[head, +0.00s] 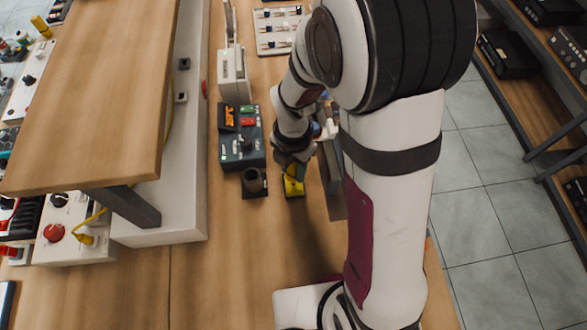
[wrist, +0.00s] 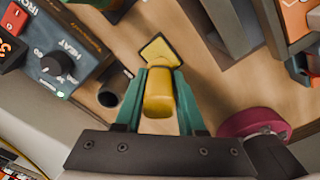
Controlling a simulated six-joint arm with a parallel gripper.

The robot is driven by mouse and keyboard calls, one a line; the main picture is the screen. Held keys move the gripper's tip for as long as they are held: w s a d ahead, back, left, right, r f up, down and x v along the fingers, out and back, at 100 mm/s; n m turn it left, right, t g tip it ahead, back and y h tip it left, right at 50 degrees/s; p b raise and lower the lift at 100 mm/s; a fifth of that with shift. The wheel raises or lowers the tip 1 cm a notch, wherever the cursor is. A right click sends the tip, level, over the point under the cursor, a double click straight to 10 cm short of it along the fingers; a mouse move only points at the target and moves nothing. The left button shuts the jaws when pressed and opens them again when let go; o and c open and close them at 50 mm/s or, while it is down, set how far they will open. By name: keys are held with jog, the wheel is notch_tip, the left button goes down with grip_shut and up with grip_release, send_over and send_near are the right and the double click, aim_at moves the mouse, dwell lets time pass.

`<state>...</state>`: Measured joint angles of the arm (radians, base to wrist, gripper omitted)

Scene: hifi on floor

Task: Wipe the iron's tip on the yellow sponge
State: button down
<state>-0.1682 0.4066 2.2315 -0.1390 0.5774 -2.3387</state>
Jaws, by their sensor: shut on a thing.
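The yellow sponge (head: 293,187) sits in a small dark tray on the wooden bench, beside the iron's dark cup-like holder (head: 253,181). In the wrist view the sponge (wrist: 160,50) lies just beyond my gripper (wrist: 158,97). My gripper's green fingers are shut on the iron's yellow handle (wrist: 158,90), which points toward the sponge. The iron's tip is hidden behind the handle, so I cannot tell whether it touches the sponge. In the head view my gripper (head: 291,168) is above the sponge's far side, and the iron is mostly hidden by my arm.
The blue-grey soldering station (head: 241,145) with its HEAT knob (wrist: 57,63) stands left of the sponge. A pale upright device (head: 233,75) and a tool tray (head: 279,28) are farther back. A raised wooden shelf (head: 100,90) borders the left. The bench front is clear.

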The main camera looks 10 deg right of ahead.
jog(key=shift+w, duration=0.7)
jog(key=shift+w+r, duration=0.15)
jog(key=shift+f, duration=0.2)
jog(key=shift+s+r, duration=0.1)
jog(key=shift+s, duration=1.5)
jog(key=shift+w+f, duration=0.2)
jog(key=shift+w, duration=0.15)
jog(key=shift+w+r, duration=0.3)
jog(key=shift+w, duration=0.05)
jog(key=shift+w+f, duration=0.15)
jog(key=shift+f, duration=0.05)
jog(key=shift+w+r, duration=0.15)
jog(key=shift+w, duration=0.7)
jog(key=shift+f, duration=0.2)
jog(key=shift+r, duration=4.05)
